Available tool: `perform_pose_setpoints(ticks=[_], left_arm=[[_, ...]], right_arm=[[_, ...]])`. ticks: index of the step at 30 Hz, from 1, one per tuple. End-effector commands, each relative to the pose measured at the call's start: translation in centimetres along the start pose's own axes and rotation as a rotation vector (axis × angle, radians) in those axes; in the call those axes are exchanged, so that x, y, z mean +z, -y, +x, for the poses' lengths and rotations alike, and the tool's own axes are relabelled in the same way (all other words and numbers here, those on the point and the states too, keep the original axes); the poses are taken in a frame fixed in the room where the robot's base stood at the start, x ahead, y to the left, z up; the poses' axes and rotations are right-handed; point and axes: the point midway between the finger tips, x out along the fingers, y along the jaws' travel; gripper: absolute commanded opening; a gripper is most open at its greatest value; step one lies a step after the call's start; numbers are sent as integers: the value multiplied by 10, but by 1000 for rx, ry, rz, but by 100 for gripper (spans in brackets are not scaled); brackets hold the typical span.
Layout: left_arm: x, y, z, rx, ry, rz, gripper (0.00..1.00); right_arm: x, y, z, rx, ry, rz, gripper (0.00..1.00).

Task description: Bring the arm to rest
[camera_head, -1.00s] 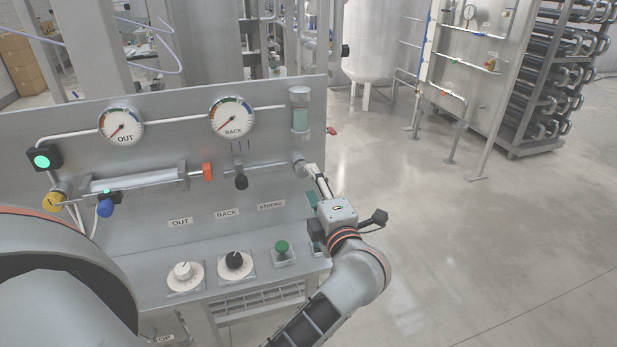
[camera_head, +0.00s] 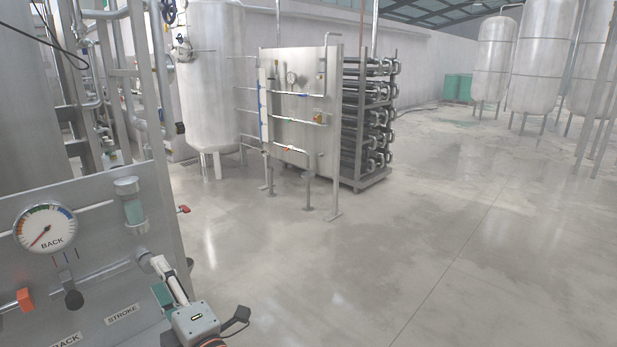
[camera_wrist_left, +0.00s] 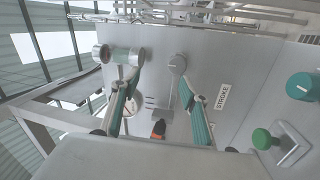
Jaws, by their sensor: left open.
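My left gripper (camera_head: 166,280) is at the lower left of the head view, in front of the right end of the grey filler panel (camera_head: 105,235). In the left wrist view my left gripper (camera_wrist_left: 163,82) has its two teal-padded fingers apart, with nothing held between them. The panel face (camera_wrist_left: 235,60) lies beyond the fingers, with a grey round-ended lever (camera_wrist_left: 178,66) showing between them. In the head view the fingers are close to a pipe end fitting (camera_head: 146,257); I cannot tell if they touch. My right gripper is not in view.
The panel carries the BACK gauge (camera_head: 45,228), a sight glass (camera_head: 132,206) and an orange handle (camera_head: 25,300). In the wrist view a green button (camera_wrist_left: 262,139) sits at right. A steel skid (camera_head: 300,115) and tank (camera_head: 213,80) stand behind. The floor (camera_head: 400,260) is clear.

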Motion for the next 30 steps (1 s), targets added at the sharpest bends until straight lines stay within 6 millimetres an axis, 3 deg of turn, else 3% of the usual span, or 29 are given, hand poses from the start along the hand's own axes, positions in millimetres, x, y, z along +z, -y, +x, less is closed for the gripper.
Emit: perform_pose_setpoints(ticks=[5,8,10,15,18,24,27,30], left_arm=[[11,-6,-30,307,146,264,45],[32,8,-60,445,287,428,45],[49,28,-85,519,407,551,45],[74,114,-154,610,733,858,45],[70,174,-189,608,908,1022,45],[29,285,-245,533,1202,1320,45],[2,324,-262,484,1300,1433,45],[-19,350,-272,445,1363,1512,45]], right_arm=[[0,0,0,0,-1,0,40],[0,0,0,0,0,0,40],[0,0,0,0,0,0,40],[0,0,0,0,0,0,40],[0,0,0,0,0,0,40],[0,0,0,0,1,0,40],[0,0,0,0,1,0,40],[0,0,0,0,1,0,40]])
